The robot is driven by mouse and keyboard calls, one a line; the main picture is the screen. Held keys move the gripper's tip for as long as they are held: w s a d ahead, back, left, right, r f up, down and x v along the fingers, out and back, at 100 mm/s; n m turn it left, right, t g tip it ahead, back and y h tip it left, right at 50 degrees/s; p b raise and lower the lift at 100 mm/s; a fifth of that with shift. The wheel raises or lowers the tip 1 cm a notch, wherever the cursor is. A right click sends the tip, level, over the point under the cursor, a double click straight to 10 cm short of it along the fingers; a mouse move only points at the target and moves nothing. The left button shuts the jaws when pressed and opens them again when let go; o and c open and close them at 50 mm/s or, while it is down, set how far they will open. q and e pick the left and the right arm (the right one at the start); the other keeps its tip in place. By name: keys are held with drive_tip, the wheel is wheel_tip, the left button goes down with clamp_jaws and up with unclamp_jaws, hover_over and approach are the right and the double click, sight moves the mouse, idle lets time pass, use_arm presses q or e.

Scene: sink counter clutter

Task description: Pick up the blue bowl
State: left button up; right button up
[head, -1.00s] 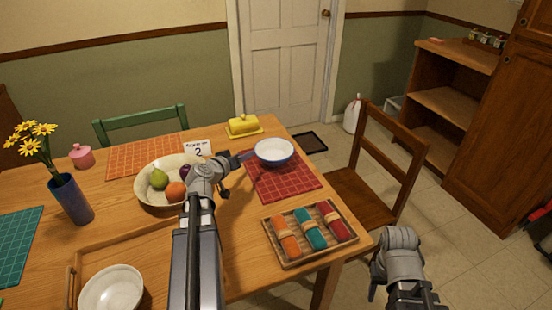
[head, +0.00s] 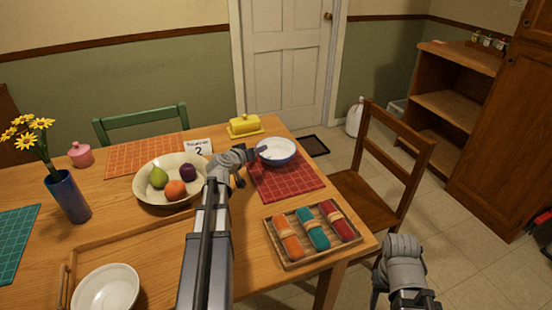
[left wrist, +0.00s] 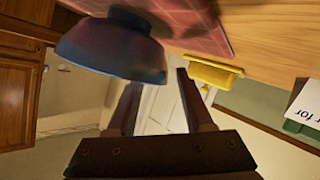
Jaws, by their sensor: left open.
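The blue bowl (head: 283,153), blue outside and white inside, stands on the red placemat (head: 290,184) at the table's far right. My left gripper (head: 258,153) is open at the bowl's left rim in the head view. In the left wrist view, the bowl (left wrist: 108,48) looks upside down at upper left, and the two fingers of my left gripper (left wrist: 156,92) are spread apart beside and below it. Whether a finger touches the bowl I cannot tell. My right arm shows at the lower right of the head view, but its fingers are out of sight.
A fruit bowl (head: 148,196) and a number card (head: 198,147) are left of my left gripper. A yellow butter dish (head: 244,126) stands behind the bowl. A tray of rolled napkins (head: 290,260) lies in front. A wooden chair (head: 375,205) is at the right.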

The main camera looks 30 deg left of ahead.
sight(276, 155)
use_arm(q)
drive_tip(key=b+x, duration=0.1)
drive_tip(key=x, duration=0.2)
drive_tip(key=shift+w+f, duration=0.25)
drive_tip(key=shift+s+r, duration=0.1)
clamp_jaws()
idle(1.0)
